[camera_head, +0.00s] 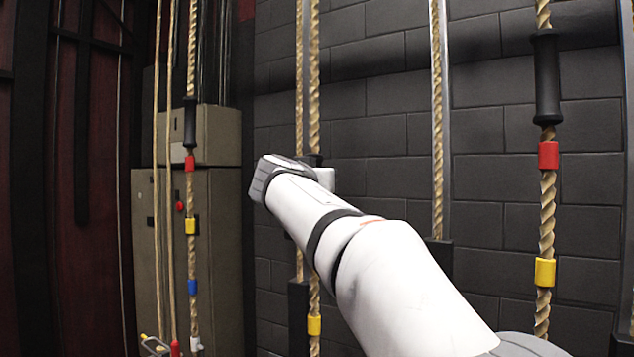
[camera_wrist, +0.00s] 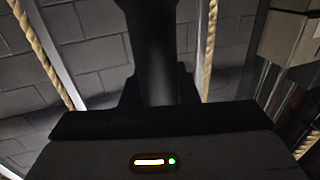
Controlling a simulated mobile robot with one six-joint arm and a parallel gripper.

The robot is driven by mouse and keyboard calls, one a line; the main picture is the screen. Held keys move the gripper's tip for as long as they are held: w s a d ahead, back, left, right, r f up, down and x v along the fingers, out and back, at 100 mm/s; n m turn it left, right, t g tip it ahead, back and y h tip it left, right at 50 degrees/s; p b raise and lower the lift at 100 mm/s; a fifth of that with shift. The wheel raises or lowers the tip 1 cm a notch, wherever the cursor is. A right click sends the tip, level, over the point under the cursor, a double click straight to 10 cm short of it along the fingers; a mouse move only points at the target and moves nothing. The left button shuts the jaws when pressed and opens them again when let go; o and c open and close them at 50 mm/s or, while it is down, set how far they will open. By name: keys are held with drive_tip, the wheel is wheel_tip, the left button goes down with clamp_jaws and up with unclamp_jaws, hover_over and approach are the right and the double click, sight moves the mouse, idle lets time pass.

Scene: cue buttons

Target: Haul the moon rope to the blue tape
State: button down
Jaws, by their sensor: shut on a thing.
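Several tan ropes hang upright. My gripper (camera_wrist: 158,92) is shut on a dark cylindrical grip (camera_wrist: 153,45) in the wrist view. In the head view my arm reaches to the middle rope (camera_head: 314,60); its wrist hides most of the held grip. A yellow tape (camera_head: 314,325) shows on that rope below my arm. The left rope has a black grip (camera_head: 190,122) and red, yellow, blue (camera_head: 193,287) and white tapes. The right rope has a black grip (camera_head: 546,78) with red (camera_head: 548,155) and yellow (camera_head: 544,272) tapes. No moon mark is visible, and no blue tape shows on the middle rope.
A dark block wall (camera_head: 385,130) stands close behind the ropes. A beige cabinet (camera_head: 222,240) stands behind the left rope. Plain ropes (camera_head: 437,130) run beside the marked ones, some into dark housings (camera_head: 440,262) low down.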

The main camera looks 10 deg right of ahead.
drive_tip(key=c, duration=1.1)
unclamp_jaws()
drive_tip(key=b+v, duration=0.1)
drive_tip(key=v, duration=0.6)
drive_tip(key=shift+s+a, duration=0.15)
drive_tip(key=shift+s, duration=0.2)
drive_tip(key=s+d+f+n+g+y+p, duration=0.2)
drive_tip(key=s+f+g+p, duration=0.3)
drive_tip(key=f, duration=0.4)
drive_tip(key=s+d+f+n+g+y+p, duration=0.25)
drive_tip(key=s+f+p, duration=0.35)
drive_tip(key=f, duration=0.3)
drive_tip(key=s+a+f+g+y+p, duration=0.1)
drive_tip(key=s+f+p, duration=0.1)
drive_tip(key=s+f, duration=0.2)
drive_tip(key=s+a+f+n+g+y+p, duration=0.1)
drive_tip(key=s+f+g+y+p, duration=0.1)
drive_tip(key=s+f, duration=0.2)
drive_tip(key=s+f+g+y+p, duration=0.1)
drive_tip(key=s+f+g+p, duration=0.1)
drive_tip(key=s+f, duration=0.3)
drive_tip(key=shift+s+a+n+g+y, duration=0.15)
drive_tip(key=shift+s+a, duration=0.05)
drive_tip(key=shift+s, duration=0.65)
drive_tip(key=shift+s+a+n+g+y, duration=0.1)
drive_tip(key=shift+s+a, duration=0.1)
drive_tip(key=shift+s, duration=0.65)
